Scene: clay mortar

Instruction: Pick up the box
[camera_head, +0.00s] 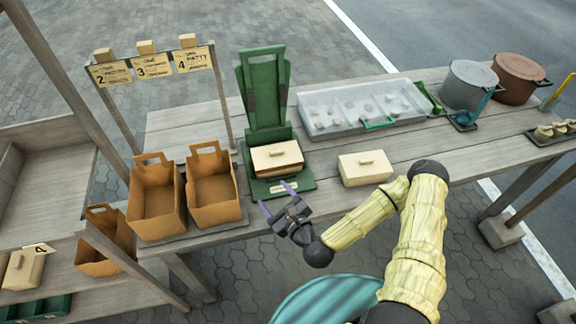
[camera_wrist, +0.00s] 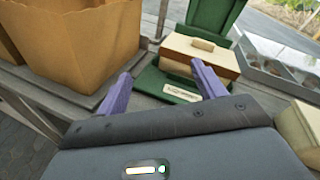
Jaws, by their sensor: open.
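My gripper (camera_head: 276,197) is open and empty, in front of the green stand's base. Its two purple fingers (camera_wrist: 161,75) point toward the stand and touch neither box.
Two open brown paper bags (camera_head: 158,203) (camera_head: 213,187) stand left of the stand. A clear-lidded tray (camera_head: 360,108) lies behind the second box. Grey and brown pots (camera_head: 468,86) (camera_head: 520,80) stand at right. Another tagged box (camera_head: 22,270) lies on a lower left shelf.

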